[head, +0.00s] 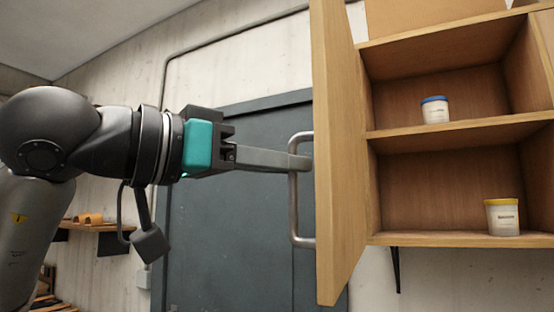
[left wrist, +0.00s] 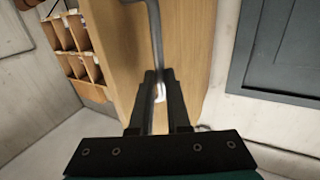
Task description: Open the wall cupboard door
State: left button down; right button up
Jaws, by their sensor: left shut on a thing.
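The wall cupboard (head: 455,180) is at the right of the head view, with its wooden door (head: 338,150) swung wide open toward me. The door's metal bar handle (head: 294,205) is on its outer face. My left gripper (head: 300,162) comes in from the left and is shut on the upper part of the handle. In the left wrist view, the door (left wrist: 185,50) fills the middle, and the handle (left wrist: 155,30) runs down between the fingers of my left gripper (left wrist: 160,88). My right gripper is in neither view.
Inside the cupboard, a blue-lidded jar (head: 435,111) stands on the middle shelf and a yellow-lidded jar (head: 502,218) on the bottom. A grey door (head: 225,230) is in the wall behind my arm. A small wooden shelf (head: 95,228) is at the left.

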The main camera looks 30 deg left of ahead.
pick_arm(q)
jog(key=shift+w+r, duration=0.1)
jog(key=shift+w, duration=0.1)
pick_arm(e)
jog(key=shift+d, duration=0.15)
pick_arm(q)
jog(key=c, duration=1.2)
grip_release()
jog(key=shift+w, duration=0.15)
jog(key=shift+o, duration=0.6)
jog(key=shift+w, duration=0.35)
jog(key=shift+o, duration=0.8)
jog(key=shift+w, duration=0.1)
jog(key=shift+o, duration=0.2)
jog(key=shift+s, duration=0.4)
jog(key=shift+w, duration=0.1)
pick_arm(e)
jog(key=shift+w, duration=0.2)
pick_arm(q)
jog(key=b+v, duration=0.2)
jog(key=v, duration=1.3)
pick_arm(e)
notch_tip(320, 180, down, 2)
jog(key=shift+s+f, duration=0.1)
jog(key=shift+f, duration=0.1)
